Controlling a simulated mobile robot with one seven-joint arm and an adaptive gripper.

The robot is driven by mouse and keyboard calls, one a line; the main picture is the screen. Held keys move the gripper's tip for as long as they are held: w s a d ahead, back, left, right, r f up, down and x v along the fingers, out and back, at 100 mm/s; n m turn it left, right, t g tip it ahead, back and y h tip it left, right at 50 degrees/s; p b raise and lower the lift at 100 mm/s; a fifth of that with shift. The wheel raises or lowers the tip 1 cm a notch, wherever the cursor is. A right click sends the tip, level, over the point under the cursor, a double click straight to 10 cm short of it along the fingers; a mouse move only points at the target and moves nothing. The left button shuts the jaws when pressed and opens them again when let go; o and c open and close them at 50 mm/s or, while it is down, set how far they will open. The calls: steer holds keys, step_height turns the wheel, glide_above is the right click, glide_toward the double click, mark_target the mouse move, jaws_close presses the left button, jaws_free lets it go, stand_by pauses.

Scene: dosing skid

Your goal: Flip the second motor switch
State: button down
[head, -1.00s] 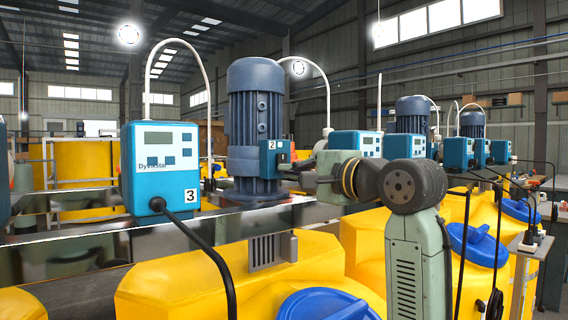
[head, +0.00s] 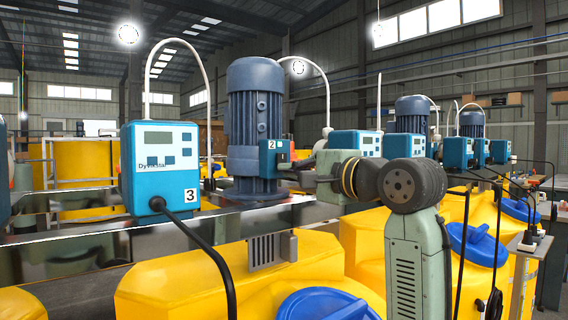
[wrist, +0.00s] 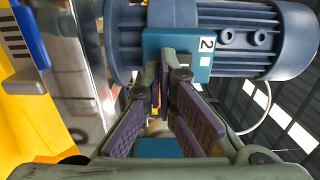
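The second motor is a dark blue ribbed motor (head: 255,120) standing upright in the head view. My gripper (head: 290,174) is just right of and slightly below the box. In the wrist view its fingertips (wrist: 164,80) are together at the box, hiding the switch. Contact cannot be told.
A blue controller (head: 160,160) labelled 3 stands left of the motor, with a black cable hanging down. Yellow tanks with blue lids (head: 325,304) fill the foreground. A metal beam (head: 110,240) runs below the motor. More blue controllers (head: 355,144) stand behind my arm.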

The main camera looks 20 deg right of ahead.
steer(key=shift+w+a, duration=0.2)
steer(key=shift+w, duration=0.3)
steer(key=v, duration=0.7)
stand_by(0.3)
stand_by(0.3)
